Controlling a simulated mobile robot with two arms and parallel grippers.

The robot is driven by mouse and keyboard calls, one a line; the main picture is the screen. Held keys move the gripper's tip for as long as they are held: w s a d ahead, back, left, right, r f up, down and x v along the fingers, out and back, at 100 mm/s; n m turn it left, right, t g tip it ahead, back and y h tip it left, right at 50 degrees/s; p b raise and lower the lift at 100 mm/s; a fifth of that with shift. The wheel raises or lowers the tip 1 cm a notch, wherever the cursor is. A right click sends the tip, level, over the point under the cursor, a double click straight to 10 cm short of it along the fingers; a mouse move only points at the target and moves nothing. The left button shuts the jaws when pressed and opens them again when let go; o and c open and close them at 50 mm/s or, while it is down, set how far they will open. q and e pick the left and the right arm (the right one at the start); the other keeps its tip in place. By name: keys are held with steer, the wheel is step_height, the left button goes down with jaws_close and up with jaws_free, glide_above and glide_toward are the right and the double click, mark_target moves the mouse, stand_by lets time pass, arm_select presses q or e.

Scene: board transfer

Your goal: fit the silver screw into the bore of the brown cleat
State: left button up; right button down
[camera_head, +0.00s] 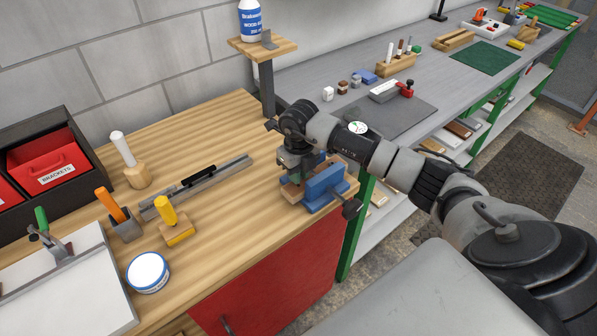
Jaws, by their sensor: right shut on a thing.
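The brown cleat (291,193) is at the blue vise (325,188), near the right end of the wooden bench. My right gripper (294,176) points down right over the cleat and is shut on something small. The fingers and vise hide most of the cleat, and its bore cannot be seen. The silver screw cannot be made out; whether its tip touches the cleat or sits in the bore cannot be told. My left gripper is not in view.
A post with a small shelf (262,45) and a bottle (250,20) stands behind my right gripper. A metal rail (205,187), a yellow-handled block (174,225), an orange-handled tool (112,207) and a white tin (148,272) lie to the left. Bare wood (220,145) lies behind the rail.

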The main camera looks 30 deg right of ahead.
steer(key=shift+f+b, duration=1)
steer(key=shift+f, duration=0.2)
stand_by(0.4)
steer(key=c, duration=1)
jaws_free()
step_height(320, 180, up, 11)
steer(key=shift+d+f+b, duration=0.1)
steer(key=shift+b, duration=1.1)
